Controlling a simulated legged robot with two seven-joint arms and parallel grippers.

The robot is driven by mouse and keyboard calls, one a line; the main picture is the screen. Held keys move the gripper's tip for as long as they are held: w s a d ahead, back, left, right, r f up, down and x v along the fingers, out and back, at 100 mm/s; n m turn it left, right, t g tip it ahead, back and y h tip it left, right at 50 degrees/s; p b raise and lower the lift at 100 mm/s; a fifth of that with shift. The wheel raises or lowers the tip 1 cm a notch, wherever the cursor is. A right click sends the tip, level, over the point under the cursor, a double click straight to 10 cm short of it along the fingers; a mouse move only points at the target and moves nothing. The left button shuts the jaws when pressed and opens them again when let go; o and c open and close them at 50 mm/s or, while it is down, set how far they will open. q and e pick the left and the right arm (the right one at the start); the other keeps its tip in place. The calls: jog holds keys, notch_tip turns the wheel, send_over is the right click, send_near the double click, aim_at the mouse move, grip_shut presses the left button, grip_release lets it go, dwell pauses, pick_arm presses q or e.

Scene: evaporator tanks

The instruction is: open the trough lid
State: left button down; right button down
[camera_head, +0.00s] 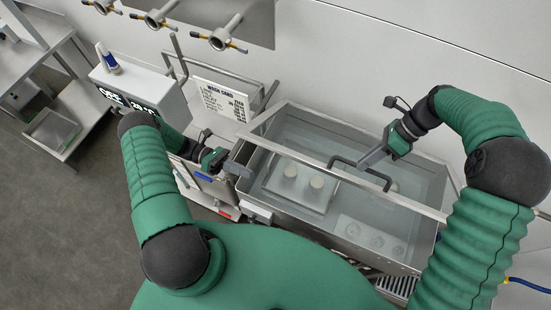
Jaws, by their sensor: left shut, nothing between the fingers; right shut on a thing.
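The trough (436,232) is a steel tank at the center right with water in it. Its see-through lid has a pale front bar (418,206) with a dark U-shaped handle (343,161). This bar crosses over the middle of the trough opening, so the lid looks partly raised; its exact angle is hard to tell. My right gripper (364,163) reaches in from the right and is shut on the handle. My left gripper (240,169) is shut and empty beside the trough's left end; whether it touches the rim is unclear.
Inside the trough are a plate with two pale round pieces (290,171) and a holed block (374,237). Taps (222,40) line the back wall. Open floor lies at lower left.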

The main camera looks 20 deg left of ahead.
jog(key=shift+w+d, duration=0.1)
jog(key=shift+w, duration=0.15)
jog(key=shift+f, duration=0.1)
pick_arm(q)
jog(key=w+d+r+n+t+h, duration=0.1)
jog(key=w+d+r+t+h, duration=0.1)
jog(key=w+d+r, duration=0.3)
jog(key=shift+d+r, duration=1.15)
jog(key=shift+d, duration=1)
jog(key=shift+r, duration=0.1)
